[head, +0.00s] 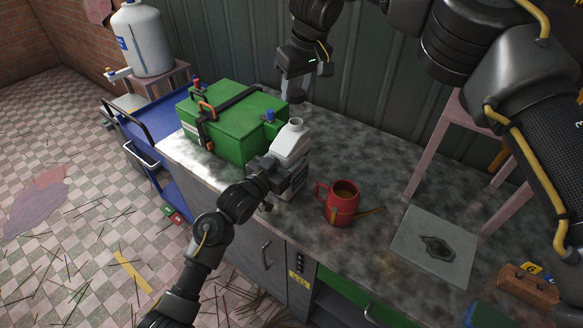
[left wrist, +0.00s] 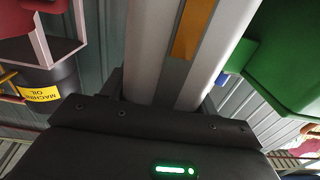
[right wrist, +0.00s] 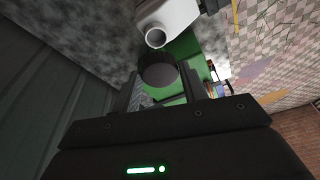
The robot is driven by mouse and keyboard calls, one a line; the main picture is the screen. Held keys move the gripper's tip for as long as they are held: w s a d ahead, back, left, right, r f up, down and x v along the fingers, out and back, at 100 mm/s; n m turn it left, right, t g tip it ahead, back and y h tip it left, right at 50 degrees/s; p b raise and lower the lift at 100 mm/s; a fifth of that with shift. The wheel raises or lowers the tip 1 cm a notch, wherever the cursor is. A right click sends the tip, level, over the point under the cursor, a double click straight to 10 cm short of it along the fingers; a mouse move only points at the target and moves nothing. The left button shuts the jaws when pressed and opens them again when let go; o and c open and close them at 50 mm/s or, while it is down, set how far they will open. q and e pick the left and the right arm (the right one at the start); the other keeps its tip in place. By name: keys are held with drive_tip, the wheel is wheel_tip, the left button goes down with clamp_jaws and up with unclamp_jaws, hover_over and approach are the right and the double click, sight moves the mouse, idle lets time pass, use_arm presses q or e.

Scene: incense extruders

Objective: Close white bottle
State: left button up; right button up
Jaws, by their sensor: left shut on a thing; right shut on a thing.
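The white bottle (head: 291,141) stands on the grey worktop in the head view, and its neck is open with no cap on it. My left gripper (head: 272,172) is shut on the bottle's body; the bottle's side with an orange stripe fills the middle of the left wrist view (left wrist: 160,45). My right gripper (head: 293,80) is shut on a dark round cap (right wrist: 158,70). The cap is above and behind the bottle in the head view, apart from it. In the right wrist view the bottle's open mouth (right wrist: 155,38) shows just beyond the cap.
A green box (head: 235,120) stands left of the bottle, close to it. A red can with a spout (head: 341,208) stands to its right. A grey plate with a dark piece (head: 430,250) and a wooden box (head: 527,287) lie further right. A corrugated wall (head: 370,100) is behind.

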hover_over(296, 122)
drive_tip(key=shift+s+d+f, duration=0.1)
drive_tip(key=shift+d+f, duration=0.05)
drive_tip(key=shift+f, duration=1.05)
drive_tip(key=shift+s+d+f, duration=0.1)
drive_tip(key=shift+f, duration=1.1)
drive_tip(key=shift+f, duration=0.85)
drive_tip(key=shift+f, duration=0.6)
use_arm(q)
clamp_jaws()
use_arm(e)
drive_tip(key=m+h, duration=0.1)
drive_tip(key=m, duration=0.3)
drive_tip(key=shift+a+t, duration=0.2)
drive_tip(key=shift+t, duration=0.2)
drive_tip(key=m, duration=0.2)
drive_tip(key=m+h, duration=0.1)
drive_tip(key=m, duration=0.2)
drive_tip(key=shift+a+m+h, duration=0.1)
drive_tip(key=shift+m+h, duration=0.2)
drive_tip(key=shift+s, duration=0.1)
